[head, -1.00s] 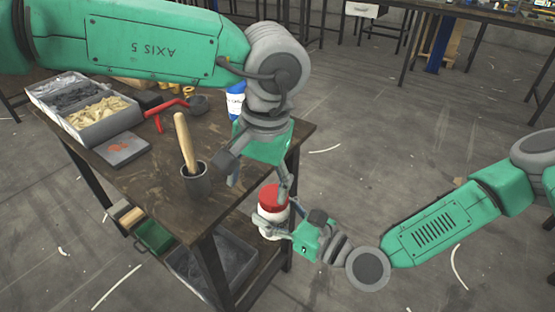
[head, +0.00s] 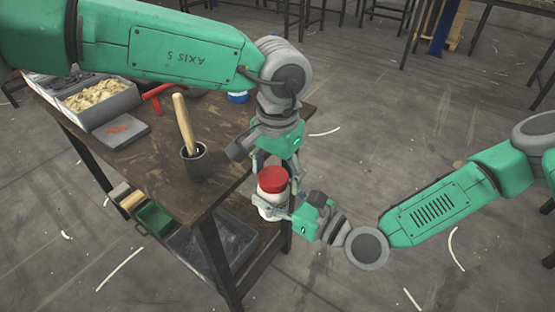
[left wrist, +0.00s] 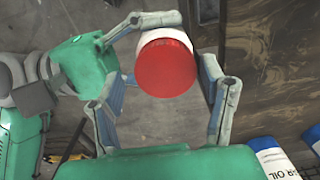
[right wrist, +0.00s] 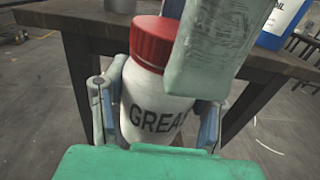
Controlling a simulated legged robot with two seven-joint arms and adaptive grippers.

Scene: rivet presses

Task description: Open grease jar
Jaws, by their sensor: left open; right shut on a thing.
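The grease jar (head: 268,206) is white with a red lid (head: 272,179), upright and held in the air by the table's right edge. My right gripper (head: 273,212) is shut on the jar's body. In the right wrist view the jar (right wrist: 150,110) shows part of its label, "GREA", between the fingers. My left gripper (head: 277,170) points down over the jar and is open. In the left wrist view its fingers stand on either side of the lid (left wrist: 165,68), with a visible gap to the left one. A left finger hides part of the lid (right wrist: 152,42) in the right wrist view.
The wooden table (head: 160,165) holds a grey cup (head: 196,163) with a wooden-handled tool, bins (head: 100,95) and a flat grey tray (head: 120,130). Oil bottles (left wrist: 272,158) stand near the left gripper. A green bin (head: 155,217) hangs at the table's side.

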